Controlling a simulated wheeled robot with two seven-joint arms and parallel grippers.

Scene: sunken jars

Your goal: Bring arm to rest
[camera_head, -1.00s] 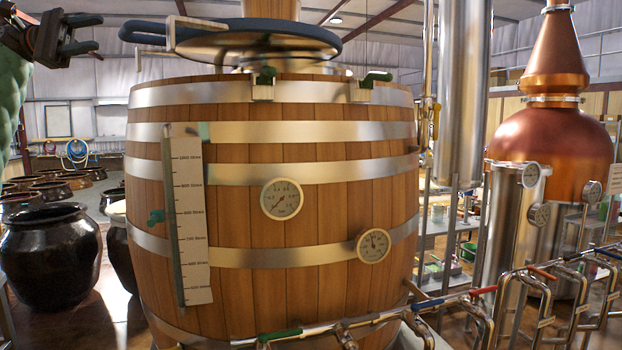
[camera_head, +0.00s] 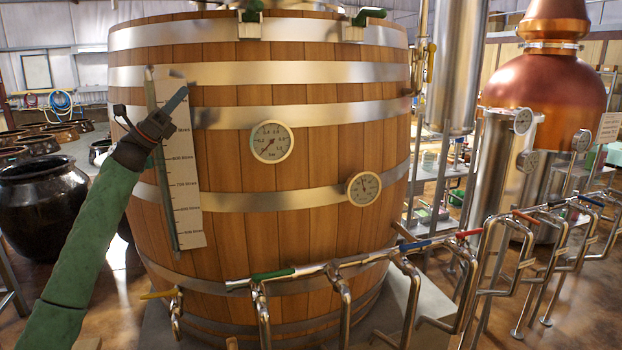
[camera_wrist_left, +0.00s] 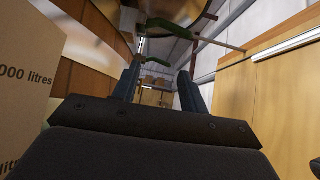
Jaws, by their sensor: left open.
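My left arm comes in from the left in its green sleeve. My left gripper (camera_head: 151,101) is open and empty, in front of the left side of the big wooden vat (camera_head: 310,150). It overlaps the white litre scale (camera_head: 184,195) in the head view; I cannot tell the gap. In the left wrist view the two dark fingers of the gripper (camera_wrist_left: 161,82) stand apart with nothing between them. Part of the scale (camera_wrist_left: 25,90) shows at the left there. My right gripper is not in view.
A row of steel pipes with coloured handles (camera_head: 340,262) runs along the vat's front. A dark glazed jar (camera_head: 42,205) stands at the left, with several more behind. A copper still (camera_head: 545,100) stands at the right. Two round gauges (camera_head: 272,141) sit on the vat.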

